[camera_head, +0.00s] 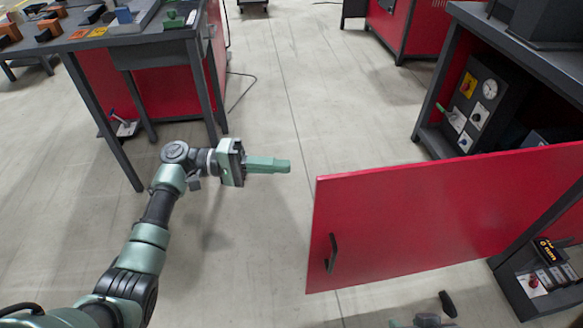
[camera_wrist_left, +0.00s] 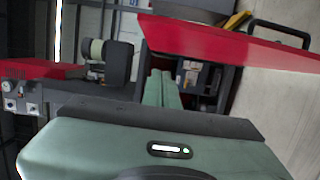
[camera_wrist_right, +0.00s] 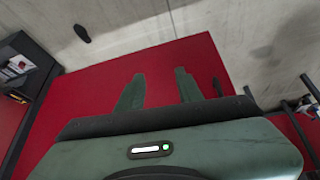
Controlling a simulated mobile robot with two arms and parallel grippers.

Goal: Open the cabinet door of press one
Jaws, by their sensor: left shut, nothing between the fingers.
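The red cabinet door (camera_head: 430,215) stands swung out from the dark cabinet frame (camera_head: 455,50) at the right of the head view, and the interior shows. Its black handle (camera_head: 332,252) is near the free edge. The door (camera_wrist_left: 225,45) and handle (camera_wrist_left: 282,32) also show in the left wrist view. My left gripper (camera_head: 290,166) is shut and empty, left of the door's free edge and apart from it. My right gripper (camera_wrist_right: 159,74) has its fingers apart with nothing between them, in front of a red panel (camera_wrist_right: 85,95). In the head view its arm shows only doubtfully at the bottom edge.
Inside the cabinet is a grey panel with a gauge (camera_head: 489,89) and switches. A control box with a red button (camera_head: 533,281) is at the lower right. A workbench (camera_head: 125,50) with several blocks stands at the upper left. The floor between bench and door is clear.

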